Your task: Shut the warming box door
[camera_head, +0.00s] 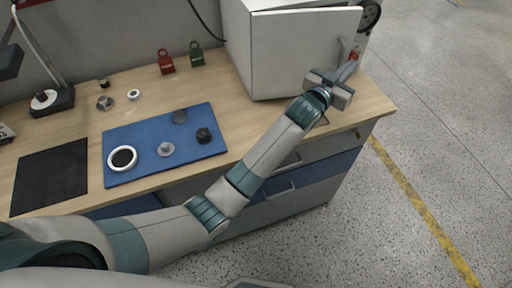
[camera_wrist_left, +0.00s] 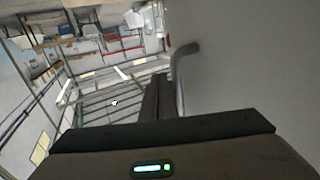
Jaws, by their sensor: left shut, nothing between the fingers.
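The warming box (camera_head: 238,45) is a pale grey cabinet at the back right of the bench. Its door (camera_head: 302,52) is the broad flat front panel and seems to stand slightly ajar; the gap itself is hidden. My left gripper (camera_head: 350,68) is shut and empty at the door's right edge, near the red knob. In the left wrist view the shut fingers (camera_wrist_left: 160,96) point along a large grey surface, likely the door (camera_wrist_left: 250,60), beside a bent grey handle (camera_wrist_left: 181,65). I cannot tell whether they touch. My right gripper is out of view.
A blue mat (camera_head: 140,137) with a white ring and several small parts lies on the wooden bench. A black mat (camera_head: 50,175) is at the left. Red (camera_head: 165,61) and green (camera_head: 196,54) padlock-like pieces stand behind. Floor right of the bench is clear.

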